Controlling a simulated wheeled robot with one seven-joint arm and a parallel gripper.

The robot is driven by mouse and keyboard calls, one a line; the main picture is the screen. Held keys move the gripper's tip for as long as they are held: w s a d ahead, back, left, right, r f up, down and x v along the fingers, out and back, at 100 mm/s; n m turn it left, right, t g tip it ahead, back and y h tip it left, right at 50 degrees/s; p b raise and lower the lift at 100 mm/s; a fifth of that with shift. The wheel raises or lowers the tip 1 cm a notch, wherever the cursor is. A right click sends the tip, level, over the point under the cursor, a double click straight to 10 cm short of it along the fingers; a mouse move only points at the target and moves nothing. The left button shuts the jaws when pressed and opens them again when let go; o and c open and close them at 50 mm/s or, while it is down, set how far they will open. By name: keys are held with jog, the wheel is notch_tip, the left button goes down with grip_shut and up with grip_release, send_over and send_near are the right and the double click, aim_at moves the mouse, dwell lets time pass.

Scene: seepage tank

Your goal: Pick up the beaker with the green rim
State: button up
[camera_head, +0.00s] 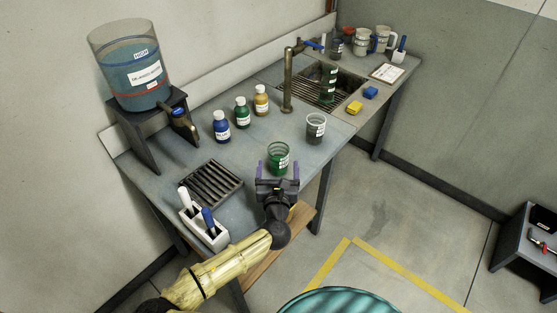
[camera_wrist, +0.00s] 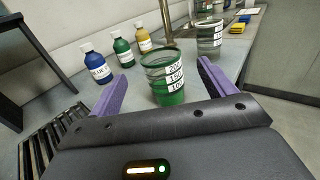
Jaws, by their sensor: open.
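The beaker with the green rim (camera_head: 278,160) stands upright near the front edge of the bench. It is clear, with a green lower part and white volume labels, and it also shows in the wrist view (camera_wrist: 165,79). My gripper (camera_head: 278,170) is open at the beaker, on its near side. In the wrist view the two purple fingers (camera_wrist: 168,85) point toward the beaker, one to its left and one to its right, with gaps visible. I cannot tell how far the fingertips reach past its near wall.
A grey-rimmed beaker (camera_head: 316,128) stands behind and right. Blue (camera_head: 221,126), green (camera_head: 241,113) and amber (camera_head: 261,101) bottles stand behind left. A drain grate (camera_head: 212,186) and white marker holder (camera_head: 203,230) lie left. A tap (camera_head: 288,80) rises by the sink.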

aim_at(279, 143)
jog(key=shift+w+p, duration=0.4)
jog(key=shift+w, duration=2)
jog(key=shift+w+f+p, duration=0.15)
jog(key=shift+w+p, duration=0.35)
jog(key=shift+w, duration=0.85)
jog(key=shift+w+f+p, duration=0.15)
jog(key=shift+w+p, duration=0.3)
jog(key=shift+w, duration=0.85)
jog(key=c, duration=1.4)
jog(key=shift+c, duration=0.2)
jog(key=shift+r, duration=0.25)
notch_tip(279, 143, up, 10)
jog(key=p, duration=0.6)
jog(key=shift+f, duration=0.2)
